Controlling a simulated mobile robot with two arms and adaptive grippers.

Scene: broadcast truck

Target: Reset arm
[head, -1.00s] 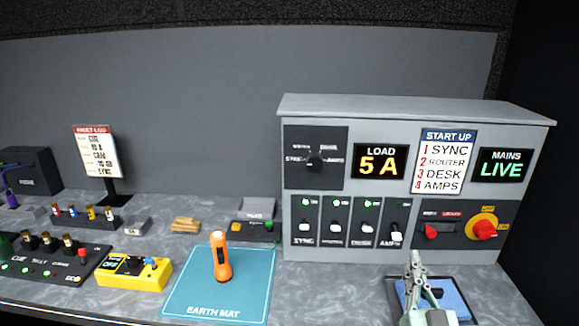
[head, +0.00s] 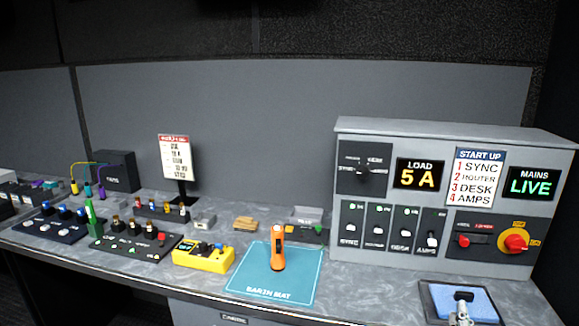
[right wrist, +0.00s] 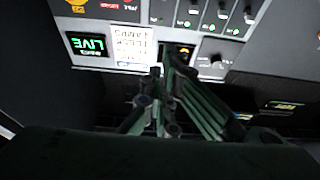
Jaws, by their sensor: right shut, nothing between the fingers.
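My right gripper (head: 461,306) shows at the bottom right of the head view, in front of a tray with a blue pad. It is shut and empty. In the right wrist view its fingers (right wrist: 160,80) are together, with the grey power cabinet upside down behind them. The grey cabinet (head: 400,265) stands at the right of the bench in the head view. Its displays read LOAD 5 A and MAINS LIVE. My left gripper is not in view.
An orange torch (head: 277,250) stands on the teal earth mat (head: 300,280). A yellow meter (head: 203,258) is left of it. The blue-padded tray (head: 480,302) lies before the cabinet. Panels with several plugs and a fault card (head: 174,158) fill the bench's left.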

